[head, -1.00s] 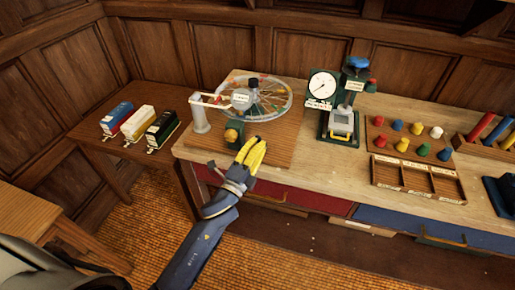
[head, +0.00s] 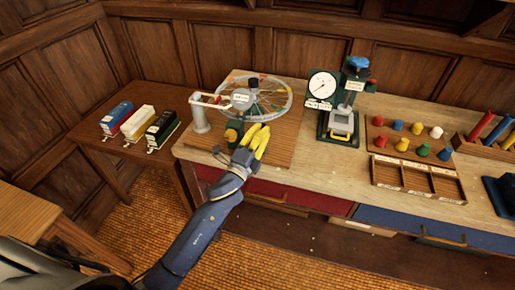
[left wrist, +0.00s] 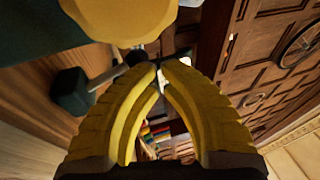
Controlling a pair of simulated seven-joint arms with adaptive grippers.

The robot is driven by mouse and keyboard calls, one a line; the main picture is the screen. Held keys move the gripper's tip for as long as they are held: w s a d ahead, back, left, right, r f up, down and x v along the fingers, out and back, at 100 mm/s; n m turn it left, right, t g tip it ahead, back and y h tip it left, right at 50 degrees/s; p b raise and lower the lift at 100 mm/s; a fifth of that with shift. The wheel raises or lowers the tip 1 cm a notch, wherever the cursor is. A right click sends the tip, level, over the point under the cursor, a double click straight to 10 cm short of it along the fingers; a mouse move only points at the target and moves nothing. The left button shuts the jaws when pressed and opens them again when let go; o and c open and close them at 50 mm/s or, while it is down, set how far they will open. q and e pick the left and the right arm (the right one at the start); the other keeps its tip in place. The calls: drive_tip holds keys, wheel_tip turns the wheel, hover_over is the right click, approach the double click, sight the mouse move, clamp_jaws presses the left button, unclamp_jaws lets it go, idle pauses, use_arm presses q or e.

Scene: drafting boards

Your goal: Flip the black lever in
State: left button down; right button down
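The wheel machine (head: 262,98) stands on a wooden board at the left of the bench. At its front is a small green block (head: 234,128) with a yellow round knob, which looms large at the top of the left wrist view (left wrist: 118,18). A black lever (head: 217,151) with a dark end sticks out at the block's left. In the left wrist view the dark lever end (left wrist: 70,90) and its rod lie left of the fingertips. My left gripper (head: 262,128), with yellow fingers, is right beside the block. Its tips meet, with nothing seen between them. Contact with the lever is unclear.
A gauge stand (head: 338,122) is to the right, then a board of colored pegs (head: 408,150) and an empty wooden tray (head: 418,183). Three model engines (head: 140,122) sit on the left side table. Bare bench lies between wheel board and gauge.

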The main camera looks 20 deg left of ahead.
use_arm(q)
drive_tip(key=shift+w, duration=0.8)
drive_tip(key=shift+w+r, duration=0.1)
drive_tip(key=shift+w, duration=0.05)
drive_tip(key=s+a+r, duration=0.3)
drive_tip(key=s+r, duration=0.5)
drive_tip(key=s, duration=0.3)
idle(0.4)
idle(0.3)
